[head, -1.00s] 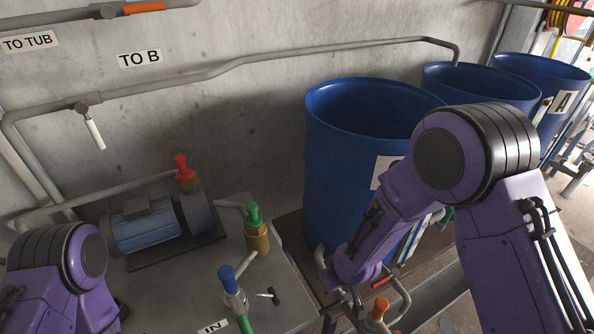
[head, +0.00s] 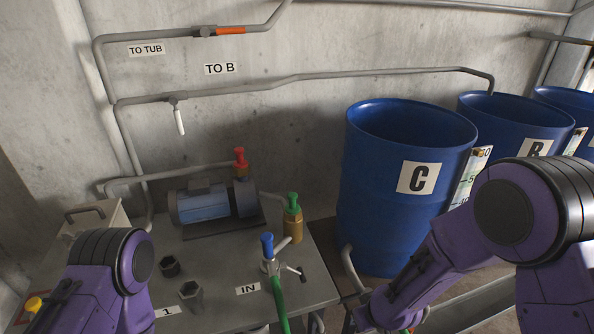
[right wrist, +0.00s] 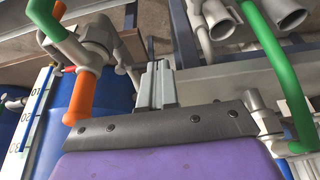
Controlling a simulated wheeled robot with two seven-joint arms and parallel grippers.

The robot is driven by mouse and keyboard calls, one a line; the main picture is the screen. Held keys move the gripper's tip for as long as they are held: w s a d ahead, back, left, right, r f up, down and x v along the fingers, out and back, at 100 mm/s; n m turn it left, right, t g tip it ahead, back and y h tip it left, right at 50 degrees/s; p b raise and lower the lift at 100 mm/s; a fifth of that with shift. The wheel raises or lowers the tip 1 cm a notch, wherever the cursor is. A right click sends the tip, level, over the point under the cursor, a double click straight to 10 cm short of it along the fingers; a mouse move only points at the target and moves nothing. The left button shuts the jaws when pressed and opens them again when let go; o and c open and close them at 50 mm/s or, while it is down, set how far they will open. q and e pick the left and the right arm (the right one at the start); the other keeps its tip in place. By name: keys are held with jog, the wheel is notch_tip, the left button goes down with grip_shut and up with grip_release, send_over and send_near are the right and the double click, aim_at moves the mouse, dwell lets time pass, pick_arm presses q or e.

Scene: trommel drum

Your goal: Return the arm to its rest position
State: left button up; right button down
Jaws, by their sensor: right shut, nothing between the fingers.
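My right arm (head: 425,265) comes in from the right in the head view and reaches down in front of blue drum C (head: 365,190). Its gripper is below the head picture's edge. In the right wrist view my right gripper (right wrist: 155,82) is shut with nothing between its fingers. It is among pipes, with an orange-sleeved handle (right wrist: 80,98) to its left and a green pipe (right wrist: 275,70) to its right. I cannot tell if it touches any of them. My left arm (head: 105,285) shows at lower left; its gripper is out of view.
A grey bench (head: 215,262) carries a blue pump (head: 203,203), a red-capped valve (head: 240,162), a green-capped valve (head: 292,218) and a blue-handled valve (head: 268,252). More blue drums, including drum B (head: 505,122), stand at right. Grey pipes (head: 330,75) run along the concrete wall.

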jog(key=s+d+f+m+h, duration=0.1)
jog(key=s+d+f+m, duration=0.2)
jog(key=s, duration=0.4)
jog(key=s+d+f+m+h, duration=0.2)
jog(key=s+d+f+m, duration=0.1)
jog(key=s+d, duration=0.3)
jog(key=s+d+f+m+g+h, duration=0.1)
jog(key=s+d+f+m, duration=0.3)
jog(key=s, duration=0.6)
jog(key=shift+s+d+f+h, duration=0.25)
jog(key=shift+d+f+h, duration=0.1)
jog(key=shift+d+h, duration=0.1)
